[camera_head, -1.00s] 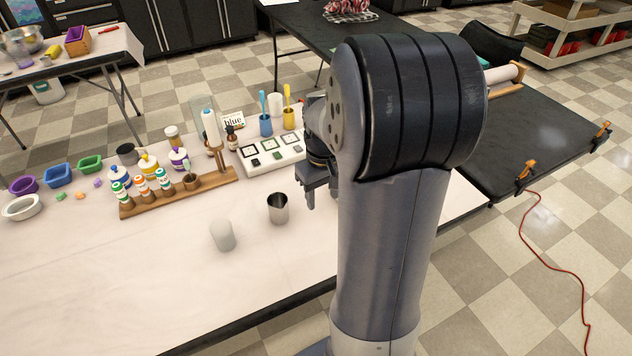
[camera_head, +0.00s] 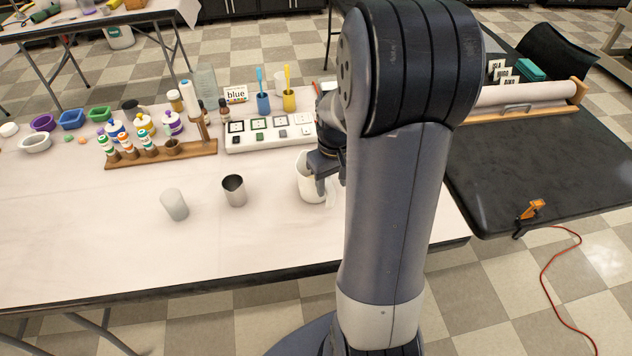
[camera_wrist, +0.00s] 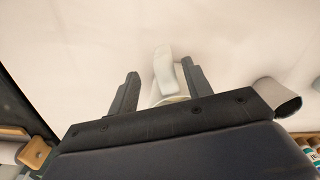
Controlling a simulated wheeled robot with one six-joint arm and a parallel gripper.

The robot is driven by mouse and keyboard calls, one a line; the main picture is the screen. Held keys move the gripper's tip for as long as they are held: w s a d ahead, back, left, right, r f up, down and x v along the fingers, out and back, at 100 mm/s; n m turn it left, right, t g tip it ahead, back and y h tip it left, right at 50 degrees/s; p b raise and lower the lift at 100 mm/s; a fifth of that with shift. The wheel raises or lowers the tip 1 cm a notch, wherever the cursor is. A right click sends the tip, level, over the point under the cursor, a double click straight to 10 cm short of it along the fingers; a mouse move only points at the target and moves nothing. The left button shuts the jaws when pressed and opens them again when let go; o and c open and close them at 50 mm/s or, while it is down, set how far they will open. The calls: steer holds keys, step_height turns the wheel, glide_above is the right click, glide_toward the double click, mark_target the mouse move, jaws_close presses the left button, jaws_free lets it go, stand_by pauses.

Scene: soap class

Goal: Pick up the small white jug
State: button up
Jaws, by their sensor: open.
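The small white jug (camera_head: 304,182) stands upright on the white table (camera_head: 90,240), partly hidden behind my gripper (camera_head: 327,180). Its pale handle (camera_wrist: 162,65) points away from its body in the wrist view. My gripper (camera_wrist: 160,69) is open there, with one dark finger on each side of the handle and part of the jug. Most of the jug body is hidden by the gripper's housing. I cannot tell whether the fingers touch the jug.
A metal cup (camera_head: 234,191) and a frosted white cylinder (camera_head: 174,205) stand left of the jug. The front left of the table is clear.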

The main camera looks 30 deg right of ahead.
mark_target(330, 206)
steer(key=f, duration=0.6)
steer(key=shift+s+a+f, duration=0.2)
steer(key=shift+a+f, duration=0.05)
steer(key=shift+f, duration=0.05)
jaws_close()
